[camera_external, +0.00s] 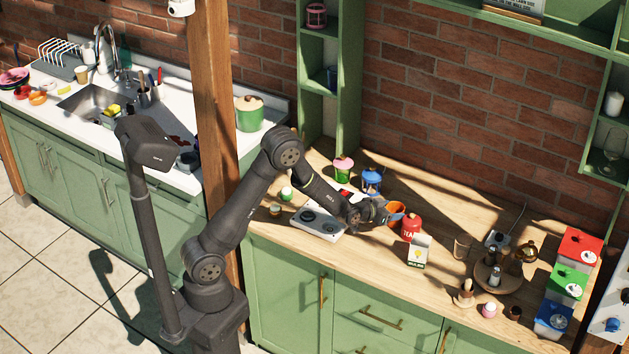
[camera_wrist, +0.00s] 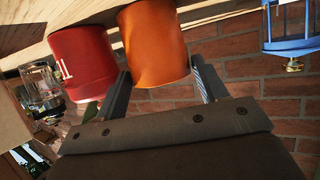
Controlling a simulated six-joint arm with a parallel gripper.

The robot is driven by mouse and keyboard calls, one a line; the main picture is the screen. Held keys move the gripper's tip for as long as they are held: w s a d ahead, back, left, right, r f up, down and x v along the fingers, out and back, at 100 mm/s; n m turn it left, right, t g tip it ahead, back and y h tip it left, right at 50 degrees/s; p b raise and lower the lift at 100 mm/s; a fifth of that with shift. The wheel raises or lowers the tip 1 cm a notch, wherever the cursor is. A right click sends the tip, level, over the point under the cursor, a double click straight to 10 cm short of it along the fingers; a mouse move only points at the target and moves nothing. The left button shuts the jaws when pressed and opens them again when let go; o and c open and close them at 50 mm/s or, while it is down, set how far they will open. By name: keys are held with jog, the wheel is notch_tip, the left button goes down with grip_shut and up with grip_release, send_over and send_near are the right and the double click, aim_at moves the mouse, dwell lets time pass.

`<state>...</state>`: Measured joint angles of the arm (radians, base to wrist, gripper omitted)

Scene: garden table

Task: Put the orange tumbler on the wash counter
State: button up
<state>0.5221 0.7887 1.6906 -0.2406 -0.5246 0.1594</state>
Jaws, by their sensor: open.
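The orange tumbler (camera_external: 397,208) stands on the wooden counter at the back right of my arm, just left of the red tea canister (camera_external: 411,227). My gripper (camera_external: 383,213) is open, beside the tumbler. In the wrist view, the orange tumbler (camera_wrist: 155,42) lies between the fingertips of my gripper (camera_wrist: 160,68), with a finger on either side. Whether the fingers touch it I cannot tell. The wash counter (camera_external: 45,110) is the white top with a sink, at the left behind my arm.
The red canister (camera_wrist: 82,60) is close beside the tumbler. A blue lantern (camera_external: 372,181) stands behind it, and a small white box (camera_external: 419,251) in front. A wooden post (camera_external: 214,90) stands between the two counters. Dishes, a sink and a green pot (camera_external: 249,114) occupy the wash counter.

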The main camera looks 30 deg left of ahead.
jog(key=shift+w+d+f, duration=0.2)
jog(key=shift+w, duration=0.2)
jog(key=c, duration=0.7)
jog(key=shift+r, duration=0.1)
jog(key=shift+c, duration=0.2)
